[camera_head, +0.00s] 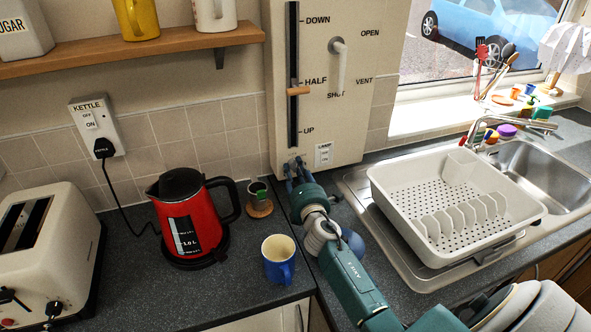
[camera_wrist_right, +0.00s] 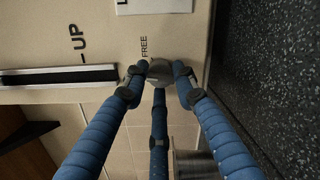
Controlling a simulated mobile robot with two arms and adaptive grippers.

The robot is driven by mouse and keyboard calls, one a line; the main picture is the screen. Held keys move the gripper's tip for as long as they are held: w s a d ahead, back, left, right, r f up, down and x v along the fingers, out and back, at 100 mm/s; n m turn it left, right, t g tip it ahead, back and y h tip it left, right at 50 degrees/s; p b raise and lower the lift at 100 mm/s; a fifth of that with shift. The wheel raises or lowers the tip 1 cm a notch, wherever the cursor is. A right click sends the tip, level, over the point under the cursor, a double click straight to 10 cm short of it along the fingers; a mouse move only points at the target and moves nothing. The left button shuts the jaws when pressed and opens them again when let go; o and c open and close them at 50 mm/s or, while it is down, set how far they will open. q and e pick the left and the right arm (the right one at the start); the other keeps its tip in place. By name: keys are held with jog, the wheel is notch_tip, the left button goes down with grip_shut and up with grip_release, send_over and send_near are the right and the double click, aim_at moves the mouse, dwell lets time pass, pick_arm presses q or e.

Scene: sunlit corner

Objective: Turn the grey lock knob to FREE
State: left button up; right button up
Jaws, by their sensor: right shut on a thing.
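The grey lock knob (camera_wrist_right: 160,70) shows in the right wrist view as a small rounded grey piece between my fingertips, next to the word FREE on the cream panel. My right gripper (camera_head: 294,165) reaches the bottom of the cream panel (camera_head: 350,120) in the head view, and its blue fingers are shut on the knob. My left gripper is not in view.
The panel also has a slider with an orange handle (camera_head: 298,91) and a white lever (camera_head: 341,65). A blue mug (camera_head: 278,262), red kettle (camera_head: 185,215) and small cup (camera_head: 258,193) stand left of my arm. A white dish rack (camera_head: 400,205) stands right of it.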

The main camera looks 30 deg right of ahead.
jog(key=m, duration=0.2)
jog(key=m+p, duration=0.1)
jog(key=m, duration=0.1)
jog(key=m+p, duration=0.1)
jog(key=m, duration=0.1)
jog(key=shift+d+r+g, duration=0.15)
jog(key=shift+d+g, duration=0.1)
jog(key=shift+g, duration=0.05)
jog(key=m+p, duration=0.1)
jog(key=m, duration=0.2)
jog(key=shift+y, duration=0.4)
jog(key=shift+s+m, duration=0.1)
jog(key=shift+m, duration=0.3)
jog(key=shift+f, duration=0.25)
jog(key=o, duration=1.1)
jog(key=shift+d, duration=0.1)
jog(key=shift+o, duration=0.2)
